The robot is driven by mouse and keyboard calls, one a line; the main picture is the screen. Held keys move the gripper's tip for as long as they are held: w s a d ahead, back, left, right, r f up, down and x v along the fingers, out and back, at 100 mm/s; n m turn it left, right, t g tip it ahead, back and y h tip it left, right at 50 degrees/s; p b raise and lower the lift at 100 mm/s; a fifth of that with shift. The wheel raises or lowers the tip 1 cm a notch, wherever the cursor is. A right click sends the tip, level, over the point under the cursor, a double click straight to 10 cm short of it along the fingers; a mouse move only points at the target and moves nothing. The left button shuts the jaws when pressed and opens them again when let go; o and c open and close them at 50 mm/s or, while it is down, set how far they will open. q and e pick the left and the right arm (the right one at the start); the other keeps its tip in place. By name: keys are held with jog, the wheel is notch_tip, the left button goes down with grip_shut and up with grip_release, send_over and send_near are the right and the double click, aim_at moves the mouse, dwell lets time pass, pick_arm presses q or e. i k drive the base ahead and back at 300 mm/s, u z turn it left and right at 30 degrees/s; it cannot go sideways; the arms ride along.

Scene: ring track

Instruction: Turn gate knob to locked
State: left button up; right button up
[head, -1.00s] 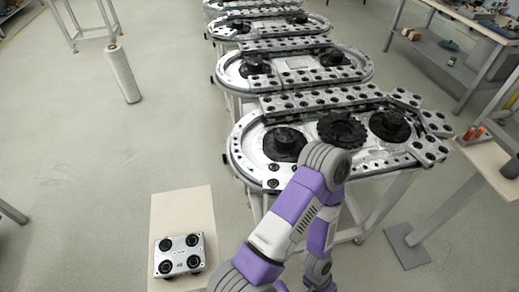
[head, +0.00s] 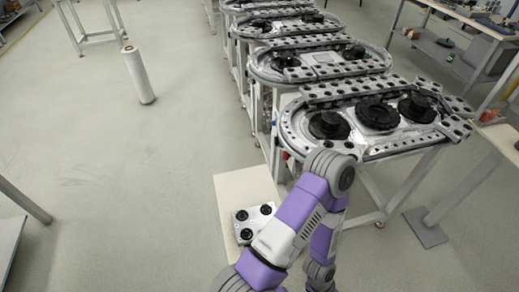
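The nearest ring track (head: 293,119) stands to the right of centre, with a perforated metal rail along its far side. Black round parts sit on it: a left one (head: 328,125), a toothed middle one (head: 376,113) and a right one (head: 416,108). I cannot make out which part is the gate knob or how it is set. A small red spot (head: 285,156) shows on the track's near left side, too small to identify. A purple and white arm of mine rises in front of the track and hides part of its near edge. Neither gripper is in view.
More ring tracks (head: 268,62) stand in a row behind. A pale board (head: 232,185) with a grey box with black round tops (head: 242,215) lies left of my arm, partly hidden. A white post (head: 138,75) stands on open floor at left. A bench (head: 455,60) stands at right.

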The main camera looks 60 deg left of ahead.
aim_at(284, 155)
jog(key=k, duration=0.65)
jog(key=u, duration=1.5)
jog(key=i, duration=0.5)
jog(key=k, duration=0.5)
jog(key=z, duration=1.9)
jog(key=k, duration=1.1)
jog(key=u, duration=1.9)
